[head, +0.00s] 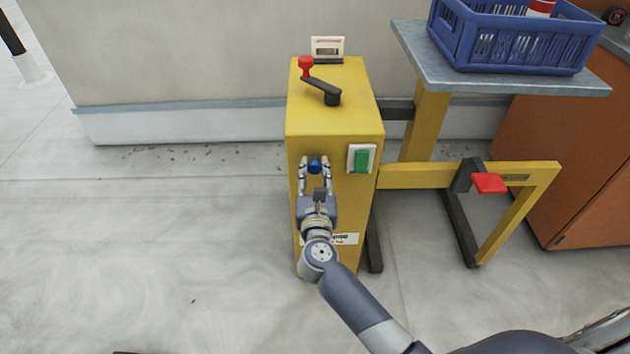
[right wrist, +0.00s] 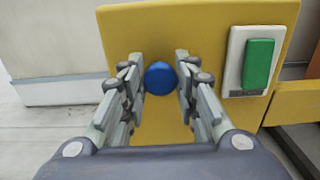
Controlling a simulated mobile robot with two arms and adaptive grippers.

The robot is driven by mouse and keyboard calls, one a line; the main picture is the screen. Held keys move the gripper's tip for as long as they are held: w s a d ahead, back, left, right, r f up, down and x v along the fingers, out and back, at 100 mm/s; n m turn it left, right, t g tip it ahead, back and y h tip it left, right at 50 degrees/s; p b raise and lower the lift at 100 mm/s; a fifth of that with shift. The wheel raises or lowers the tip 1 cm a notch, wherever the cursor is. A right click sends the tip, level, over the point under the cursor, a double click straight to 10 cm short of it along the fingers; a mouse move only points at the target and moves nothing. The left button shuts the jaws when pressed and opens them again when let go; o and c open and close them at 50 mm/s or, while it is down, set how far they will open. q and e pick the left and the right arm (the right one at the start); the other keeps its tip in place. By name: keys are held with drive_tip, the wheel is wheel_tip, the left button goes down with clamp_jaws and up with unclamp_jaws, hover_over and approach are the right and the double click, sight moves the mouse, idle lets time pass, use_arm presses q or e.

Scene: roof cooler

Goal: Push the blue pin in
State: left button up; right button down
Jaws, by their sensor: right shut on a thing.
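The blue pin (head: 315,166) is a round blue knob on the front face of the yellow box (head: 335,115). My right gripper (head: 315,172) reaches the box from the front, with one finger on each side of the pin. In the right wrist view the pin (right wrist: 160,78) sits between the fingertips, and the gripper is shut on it. How deep the pin sits in the box is hidden. My left gripper is not in view.
A green switch (head: 362,160) on a white plate is close right of the pin. A crank with a red knob (head: 305,63) is on the box top. A yellow frame with a red pedal (head: 489,183) and a bench with a blue crate (head: 500,48) stand at right.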

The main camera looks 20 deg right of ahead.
drive_tip(key=shift+w+r, duration=0.15)
drive_tip(key=c, duration=1.2)
unclamp_jaws()
drive_tip(key=shift+w+d, duration=0.1)
drive_tip(key=shift+c, duration=0.2)
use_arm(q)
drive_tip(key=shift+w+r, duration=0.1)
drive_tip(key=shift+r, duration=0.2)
use_arm(e)
drive_tip(key=shift+s+a+f, duration=0.2)
drive_tip(key=shift+s, duration=0.25)
drive_tip(key=v, duration=1.1)
drive_tip(key=shift+r, duration=0.15)
